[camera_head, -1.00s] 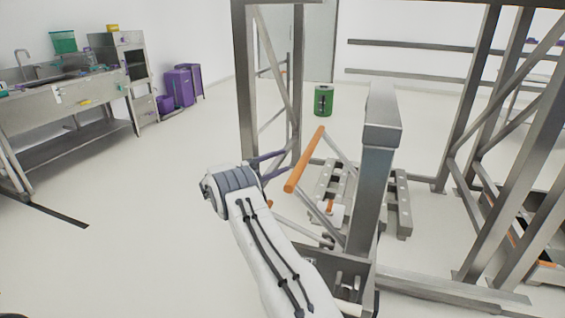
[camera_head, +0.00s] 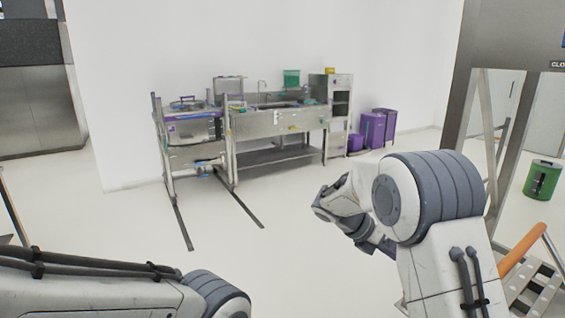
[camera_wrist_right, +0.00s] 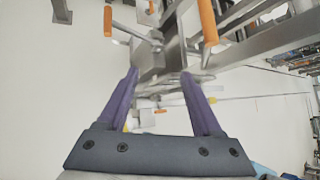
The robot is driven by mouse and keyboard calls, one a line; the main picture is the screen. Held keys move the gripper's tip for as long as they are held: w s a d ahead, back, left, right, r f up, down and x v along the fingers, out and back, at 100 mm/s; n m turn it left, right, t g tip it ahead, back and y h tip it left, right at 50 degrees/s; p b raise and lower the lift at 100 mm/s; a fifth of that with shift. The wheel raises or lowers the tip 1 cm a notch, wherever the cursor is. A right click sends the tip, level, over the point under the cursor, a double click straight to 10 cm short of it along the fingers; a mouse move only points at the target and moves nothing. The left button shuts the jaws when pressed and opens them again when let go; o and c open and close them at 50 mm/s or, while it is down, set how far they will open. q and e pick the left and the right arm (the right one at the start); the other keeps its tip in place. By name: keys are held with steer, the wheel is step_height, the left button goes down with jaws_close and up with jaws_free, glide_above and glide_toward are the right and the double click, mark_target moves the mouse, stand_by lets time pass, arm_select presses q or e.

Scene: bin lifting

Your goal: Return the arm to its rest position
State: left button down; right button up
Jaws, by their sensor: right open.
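My right arm (camera_head: 430,215) is bent in the lower right of the head view, its wrist pointing left over the floor; no fingers can be made out there. In the right wrist view my right gripper (camera_wrist_right: 160,75) is open, with two purple fingers apart and nothing between them. An orange-handled metal lifting device (camera_wrist_right: 165,55) shows beyond the fingertips, apart from them as far as I can tell. My left arm (camera_head: 120,290) lies across the lower left of the head view; its gripper is out of view.
An orange bar (camera_head: 523,252) and a metal frame (camera_head: 480,110) stand close to the right of my right arm. A green bin (camera_head: 541,180) is beyond. A steel sink bench (camera_head: 280,122) and purple bins (camera_head: 375,130) stand at the back. The middle floor is clear.

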steer(key=s+a+r+m+y+p, duration=0.1)
steer(key=s+a+m+y+p, duration=0.1)
steer(key=s+a+m+y, duration=0.3)
steer(key=s+a+r+m+y+p, duration=0.1)
steer(key=s+a+m+y, duration=0.5)
steer(key=s+a+m, duration=0.6)
steer(key=s+a, duration=0.3)
steer(key=s, duration=0.4)
steer(key=s+a+p, duration=0.1)
steer(key=s+a, duration=0.2)
steer(key=s, duration=0.3)
steer(key=shift+s+a+r, duration=0.15)
steer(key=shift+s+r, duration=0.25)
